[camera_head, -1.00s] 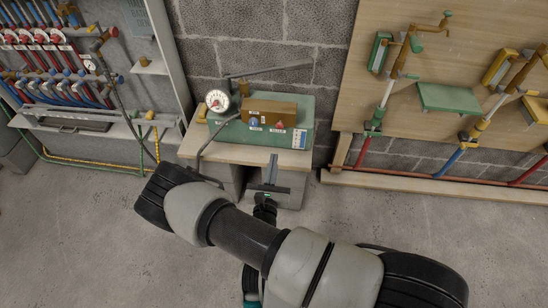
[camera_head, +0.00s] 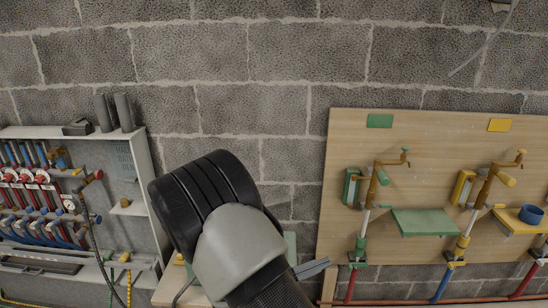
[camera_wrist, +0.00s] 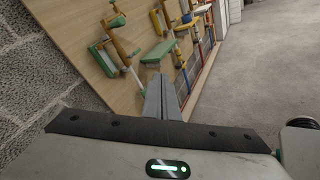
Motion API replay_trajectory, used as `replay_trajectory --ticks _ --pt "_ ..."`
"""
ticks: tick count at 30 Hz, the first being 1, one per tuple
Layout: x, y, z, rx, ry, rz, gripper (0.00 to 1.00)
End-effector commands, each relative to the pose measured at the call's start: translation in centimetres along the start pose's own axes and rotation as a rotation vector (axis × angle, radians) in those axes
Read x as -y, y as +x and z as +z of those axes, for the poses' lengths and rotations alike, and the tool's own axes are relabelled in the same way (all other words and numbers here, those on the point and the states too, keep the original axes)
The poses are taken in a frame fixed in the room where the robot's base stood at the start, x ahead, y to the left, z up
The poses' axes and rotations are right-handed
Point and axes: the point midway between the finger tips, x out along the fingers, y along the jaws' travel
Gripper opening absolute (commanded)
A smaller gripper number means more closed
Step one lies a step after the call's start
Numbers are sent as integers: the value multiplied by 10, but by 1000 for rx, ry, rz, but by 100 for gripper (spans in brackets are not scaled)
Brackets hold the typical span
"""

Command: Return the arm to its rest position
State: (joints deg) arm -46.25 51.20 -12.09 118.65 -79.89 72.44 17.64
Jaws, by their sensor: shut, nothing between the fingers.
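My gripper (camera_wrist: 163,100) shows in the wrist view as two grey fingers held together, with nothing between them. In the head view its grey fingers (camera_head: 312,267) stick out to the right from behind my arm's large black and grey link, which fills the lower middle. The fingers are in front of the block wall, close to the left edge of the wooden board (camera_head: 338,190). The gripper's body is hidden behind the arm in the head view. Nothing is held.
The board carries a green shelf (camera_head: 425,222), cranks and coloured pipes; it also shows in the wrist view (camera_wrist: 95,50). A grey rack (camera_head: 146,185) with gauges and hoses stands left. My arm mostly hides the bench (camera_head: 172,288). Open floor (camera_wrist: 250,75) shows on the right in the wrist view.

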Motion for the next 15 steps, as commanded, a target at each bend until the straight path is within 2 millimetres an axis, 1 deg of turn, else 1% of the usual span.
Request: replay_trajectory --ticks 1,3,6,9,11,12,15 --pt "6 7 29 -10 86 -114 0" --pt "20 10 60 -27 190 -261 0" --pt "40 8 98 -65 345 -456 0" --pt "58 -2 131 -115 508 -635 0" --pt "68 -10 148 -153 612 -731 0" --pt "73 -16 159 -179 680 -791 0" --pt "82 -35 182 -255 860 -922 0"
